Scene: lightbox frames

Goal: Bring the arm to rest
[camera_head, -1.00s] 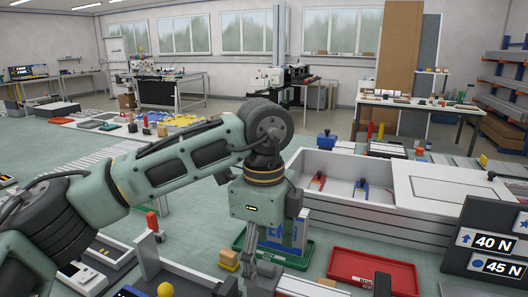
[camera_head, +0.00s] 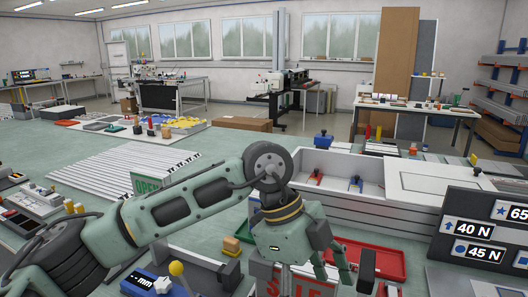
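My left arm (camera_head: 190,210) reaches in from the left, grey-green with a black elbow. Its wrist and gripper (camera_head: 318,268) hang at lower centre, above the front of the bench, with the red tray (camera_head: 385,257) behind and to the right. A white sign with red SALE letters (camera_head: 298,284) shows directly below the gripper, cut by the lower edge. I cannot tell whether the fingers touch it or how far apart they are. A dark upright piece (camera_head: 367,268) stands beside the gripper; what it belongs to is unclear. My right gripper is not identifiable.
A white open bin (camera_head: 340,168) with red and blue tools stands behind the gripper. A dark board with force labels (camera_head: 480,240) stands at right.

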